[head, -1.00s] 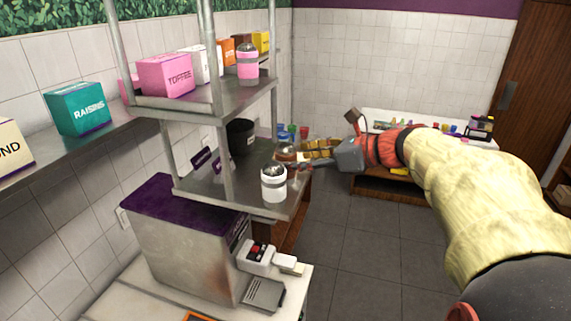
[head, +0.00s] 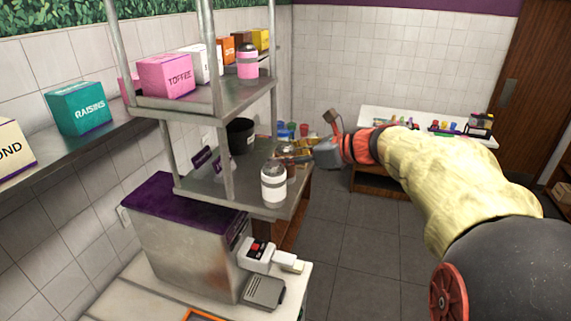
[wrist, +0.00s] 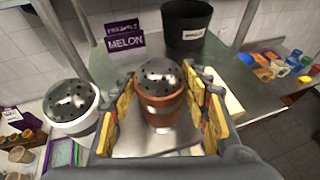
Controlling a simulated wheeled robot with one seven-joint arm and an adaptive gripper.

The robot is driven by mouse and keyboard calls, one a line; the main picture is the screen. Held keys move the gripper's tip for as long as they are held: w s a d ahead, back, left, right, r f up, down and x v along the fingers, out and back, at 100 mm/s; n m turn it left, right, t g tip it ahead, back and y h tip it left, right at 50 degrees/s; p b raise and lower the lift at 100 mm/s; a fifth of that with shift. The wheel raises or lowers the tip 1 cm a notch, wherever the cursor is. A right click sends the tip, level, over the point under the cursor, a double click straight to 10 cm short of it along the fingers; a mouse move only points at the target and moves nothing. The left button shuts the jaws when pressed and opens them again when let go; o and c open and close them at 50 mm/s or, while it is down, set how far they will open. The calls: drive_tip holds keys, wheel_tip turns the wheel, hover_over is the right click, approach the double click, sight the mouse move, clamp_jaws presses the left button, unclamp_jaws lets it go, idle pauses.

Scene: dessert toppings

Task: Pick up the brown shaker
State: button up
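The brown shaker (wrist: 161,110), with a domed, holed metal lid, stands upright between the two yellow-padded fingers of my gripper (wrist: 163,92) in the wrist view. A narrow gap seems to show on each side, so the fingers look open around it. In the head view my gripper (head: 297,153) reaches in from the right over the middle shelf. There the brown shaker (head: 291,173) is mostly hidden behind the white shaker and the fingers.
A white shaker (head: 273,187) stands close to the left of my gripper in the wrist view (wrist: 72,122). A black tub (head: 240,136) and a purple melon sign (wrist: 125,41) stand farther back on the metal shelf (head: 205,187). A shelf post (head: 226,150) rises nearby.

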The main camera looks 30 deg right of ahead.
drive_tip(key=c, duration=0.8)
drive_tip(key=shift+c, duration=0.2)
